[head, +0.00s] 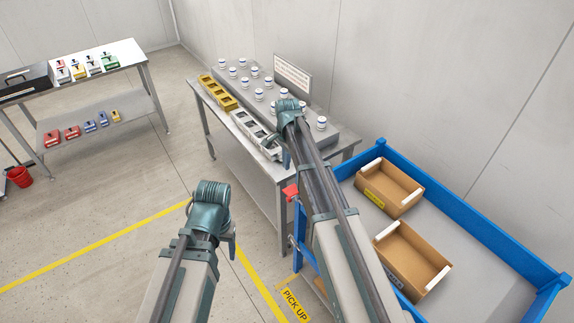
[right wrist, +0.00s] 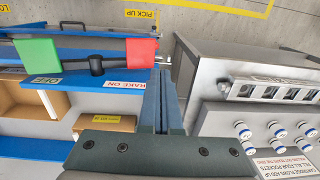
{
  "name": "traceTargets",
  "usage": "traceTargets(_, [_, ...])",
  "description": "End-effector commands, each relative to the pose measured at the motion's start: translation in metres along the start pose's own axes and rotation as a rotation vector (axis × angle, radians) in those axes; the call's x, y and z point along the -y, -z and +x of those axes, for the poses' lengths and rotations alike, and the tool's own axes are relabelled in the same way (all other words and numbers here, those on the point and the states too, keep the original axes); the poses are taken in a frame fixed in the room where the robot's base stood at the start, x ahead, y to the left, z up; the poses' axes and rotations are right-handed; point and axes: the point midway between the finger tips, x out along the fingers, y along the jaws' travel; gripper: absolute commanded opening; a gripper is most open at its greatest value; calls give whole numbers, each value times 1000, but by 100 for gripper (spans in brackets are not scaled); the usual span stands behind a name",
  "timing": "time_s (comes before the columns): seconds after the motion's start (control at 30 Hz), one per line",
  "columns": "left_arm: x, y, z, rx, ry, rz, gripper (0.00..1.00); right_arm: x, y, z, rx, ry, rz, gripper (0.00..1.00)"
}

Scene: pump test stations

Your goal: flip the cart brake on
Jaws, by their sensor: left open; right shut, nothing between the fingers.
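The blue cart (head: 462,225) stands at the right in the head view. In the right wrist view its side carries a brake with a green block (right wrist: 38,53), a red block (right wrist: 141,52) and a black lever part (right wrist: 97,64) between them, nearer the red. A label by the red reads "BRAKE ON", one by the green "OFF". The red block also shows in the head view (head: 291,192).
A metal table (head: 235,145) with white-capped jars and pocket trays stands beside the cart, close to my right arm. Cardboard boxes (head: 408,258) lie in the cart. A shelf table (head: 100,95) stands at the far left. The floor between is clear.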

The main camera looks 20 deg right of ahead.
Motion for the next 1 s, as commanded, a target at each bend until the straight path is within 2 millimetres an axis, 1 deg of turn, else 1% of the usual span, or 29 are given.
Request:
traceTargets(0.03, [2, -1, -16, 0, 0, -2, 64, 4, 0, -16, 0, 0, -1, 0])
traceTargets(0.1, [2, -2, -26, 0, -1, -4, 64, 7, 0, -26, 0, 0, 0, 0])
traceTargets(0.2, [4, -2, -38, 0, -1, -6, 64, 11, 0, -38, 0, 0, 0, 0])
traceTargets(0.3, [4, -3, -45, 1, -1, -6, 64, 14, 0, -45, 0, 0, 0, 0])
traceTargets(0.4, [4, -3, -47, 1, -2, -6, 64, 15, 0, -47, 0, 0, 0, 0])
traceTargets(0.87, [4, -3, -46, 1, -2, -6, 64, 15, 0, -46, 0, 0, 0, 0])
traceTargets(0.93, [4, -3, -44, 1, -1, -6, 64, 12, -3, -44, -1, -1, -12, 0])
traceTargets(0.97, [4, -3, -41, 1, -1, -6, 64, 9, -8, -41, -1, -2, -29, 0])
traceTargets(1.0, [3, -2, -36, 1, -1, -6, 64, 3, -17, -37, -2, -6, -68, 0])
